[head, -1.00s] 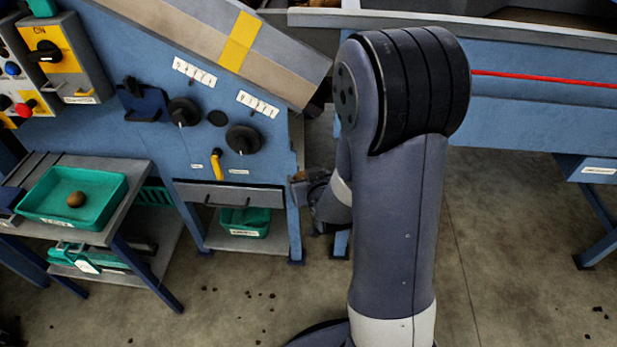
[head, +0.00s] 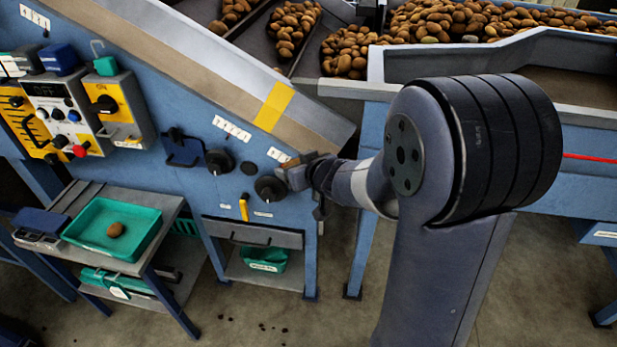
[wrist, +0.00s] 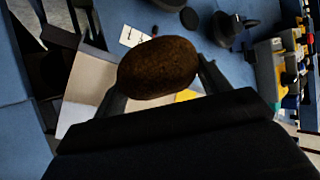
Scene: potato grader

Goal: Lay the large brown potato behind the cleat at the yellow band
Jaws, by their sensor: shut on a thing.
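A large brown potato (wrist: 158,68) is held between the two fingers of my gripper (wrist: 162,78) in the wrist view, touching both. In the head view my gripper (head: 300,174) is beside the lower end of the sloping conveyor, in front of the blue panel; the potato is hard to make out there. The yellow band (head: 273,107) crosses the conveyor's side rail, up and left of my gripper. A bit of yellow (wrist: 188,95) shows past the potato in the wrist view. I cannot make out the cleat in either view.
A green tray (head: 150,252) with another brown potato (head: 116,230) stands on a side table at left. Dark knobs (head: 270,188) and white labels are on the panel close to my gripper. Potato heaps (head: 450,22) lie in the machine behind.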

